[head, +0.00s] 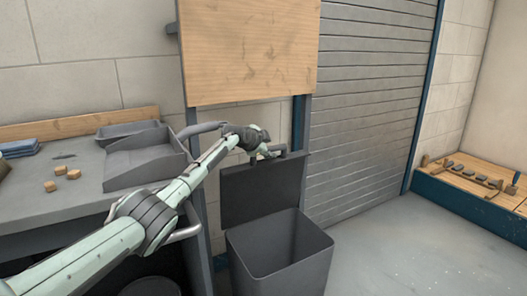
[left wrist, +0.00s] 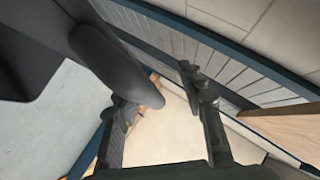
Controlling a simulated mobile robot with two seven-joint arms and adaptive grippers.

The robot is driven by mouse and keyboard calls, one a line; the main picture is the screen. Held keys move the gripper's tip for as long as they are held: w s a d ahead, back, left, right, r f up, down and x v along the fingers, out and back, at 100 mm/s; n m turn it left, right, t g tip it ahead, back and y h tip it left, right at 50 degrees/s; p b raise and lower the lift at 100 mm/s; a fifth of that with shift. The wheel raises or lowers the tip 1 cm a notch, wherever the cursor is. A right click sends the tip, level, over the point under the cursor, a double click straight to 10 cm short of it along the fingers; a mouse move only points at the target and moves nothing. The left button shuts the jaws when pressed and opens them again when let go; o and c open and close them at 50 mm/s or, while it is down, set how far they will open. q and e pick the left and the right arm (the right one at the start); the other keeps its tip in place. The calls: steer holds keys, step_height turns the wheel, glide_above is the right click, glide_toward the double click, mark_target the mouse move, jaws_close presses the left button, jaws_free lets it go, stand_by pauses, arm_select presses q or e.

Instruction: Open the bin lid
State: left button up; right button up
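The dark grey bin (head: 285,262) stands on the floor before the wooden board. Its lid (head: 262,193) is raised and stands roughly upright at the back, so the bin's mouth is open. My left gripper (head: 268,151) is at the lid's top edge, by the handle there. In the left wrist view the two fingers (left wrist: 158,88) are spread apart. The rounded dark handle (left wrist: 112,65) reaches between them and hides part of the left finger's tip; I cannot tell whether they touch. The right gripper is not in view.
A grey workbench (head: 95,195) at left holds a tray (head: 145,160), small wooden blocks and folded blue cloths. A wooden board (head: 250,50) hangs above the bin. A roller shutter (head: 370,100) is behind. The floor at right is clear, up to a low bench (head: 470,185).

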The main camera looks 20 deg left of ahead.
arm_select(q)
steer(key=shift+s+a+r, duration=0.1)
steer(key=shift+s+r, duration=0.15)
steer(key=shift+s, duration=0.25)
steer(key=s, duration=1.3)
steer(key=shift+s+a+r, duration=0.25)
steer(key=shift+a+r, duration=0.2)
